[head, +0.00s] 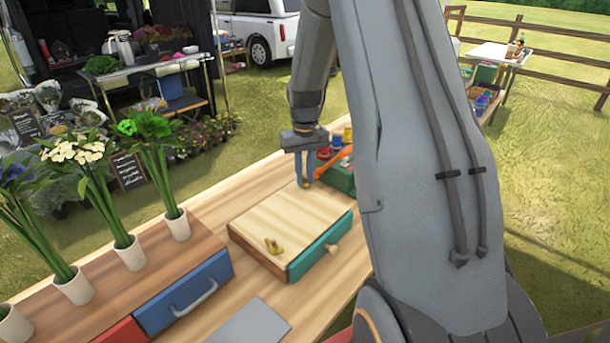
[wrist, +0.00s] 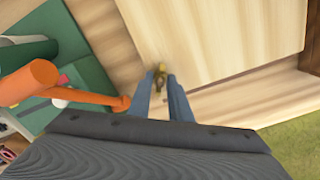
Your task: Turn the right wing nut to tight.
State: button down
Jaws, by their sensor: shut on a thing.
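The right wing nut (wrist: 160,70) is small and brass-coloured, at the edge of the pale wooden board. In the wrist view it sits between the fingertips of my gripper (wrist: 160,82), which is shut on it. In the head view my gripper (head: 306,182) reaches down at the board's far corner and mostly hides that nut. The other wing nut (head: 272,246), also brass, stands free at the board's near left corner. The pale wooden board (head: 285,216) lies flat on a low wooden box with a teal drawer front (head: 318,248).
A green toolbox (wrist: 85,75) with an orange-handled tool (wrist: 85,97) stands close beside my gripper. A round drawer knob (head: 332,248) sticks out in front. Flower pots (head: 130,254) stand on a wooden unit at left. A grey plate (head: 250,325) lies in front.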

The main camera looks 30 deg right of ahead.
jog(key=m, duration=1.5)
jog(key=shift+m, duration=0.3)
jog(key=m, duration=0.3)
jog(key=shift+m+b, duration=0.3)
jog(key=shift+b, duration=0.1)
jog(key=m, duration=0.3)
jog(key=shift+m, duration=0.3)
jog(key=m, duration=0.3)
jog(key=shift+m, duration=0.3)
jog(key=shift+m+b, duration=0.35)
jog(key=shift+m, duration=1.55)
